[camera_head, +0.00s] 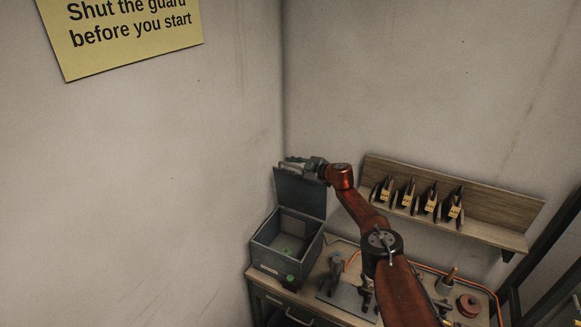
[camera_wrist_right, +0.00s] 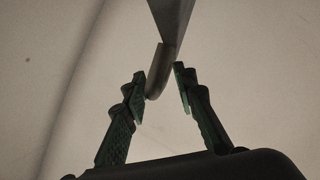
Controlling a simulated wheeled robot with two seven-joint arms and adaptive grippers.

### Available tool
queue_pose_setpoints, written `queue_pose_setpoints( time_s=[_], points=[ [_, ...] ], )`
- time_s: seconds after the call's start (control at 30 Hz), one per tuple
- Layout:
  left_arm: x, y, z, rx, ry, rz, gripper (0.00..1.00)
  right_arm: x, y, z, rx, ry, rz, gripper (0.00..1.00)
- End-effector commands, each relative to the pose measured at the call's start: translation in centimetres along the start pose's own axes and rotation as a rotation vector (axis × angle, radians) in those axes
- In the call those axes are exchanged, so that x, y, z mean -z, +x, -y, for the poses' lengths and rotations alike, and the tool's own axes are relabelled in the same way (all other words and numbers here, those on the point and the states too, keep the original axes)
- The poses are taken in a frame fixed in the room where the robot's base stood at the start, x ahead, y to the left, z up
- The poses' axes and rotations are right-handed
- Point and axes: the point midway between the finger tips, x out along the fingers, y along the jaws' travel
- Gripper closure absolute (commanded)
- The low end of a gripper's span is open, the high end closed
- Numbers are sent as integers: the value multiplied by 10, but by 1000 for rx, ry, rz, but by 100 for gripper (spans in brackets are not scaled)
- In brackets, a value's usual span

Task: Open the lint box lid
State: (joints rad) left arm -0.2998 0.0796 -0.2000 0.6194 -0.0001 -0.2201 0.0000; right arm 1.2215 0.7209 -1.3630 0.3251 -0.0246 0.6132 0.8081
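The lint box (camera_head: 270,258) is a grey open-topped bin at the left end of the bench. Its lid (camera_head: 300,193) stands up, roughly vertical, at the back of the box, so the inside shows. My right gripper (camera_head: 292,163) is at the lid's top edge. In the right wrist view, the green fingers of my right gripper (camera_wrist_right: 161,92) are apart, with a rounded lip of the lid (camera_wrist_right: 157,70) between or just past their tips. The lip looks close to the left finger; contact is unclear. My left gripper is out of view.
The bench (camera_head: 332,308) holds a small device (camera_head: 335,272) right of the box and a reddish round part (camera_head: 467,305). A wooden shelf (camera_head: 490,210) with several dark labelled holders is on the wall. Walls stand close behind and left of the box.

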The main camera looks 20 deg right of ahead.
Motion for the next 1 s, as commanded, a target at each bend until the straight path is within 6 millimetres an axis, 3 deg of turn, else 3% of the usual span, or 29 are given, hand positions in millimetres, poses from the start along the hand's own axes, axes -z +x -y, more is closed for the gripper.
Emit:
queue_pose_setpoints(
  time_s=[0.47, 0.77, 1.0],
  points=[
    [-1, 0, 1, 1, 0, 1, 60, -6, -9, 1, 3, 8, 3, 74],
    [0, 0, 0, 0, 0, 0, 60, -2, -36, -1, -1, 1, 0, 74],
    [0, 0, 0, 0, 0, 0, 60, -3, -72, -1, -1, 0, 2, 74]
  ],
)
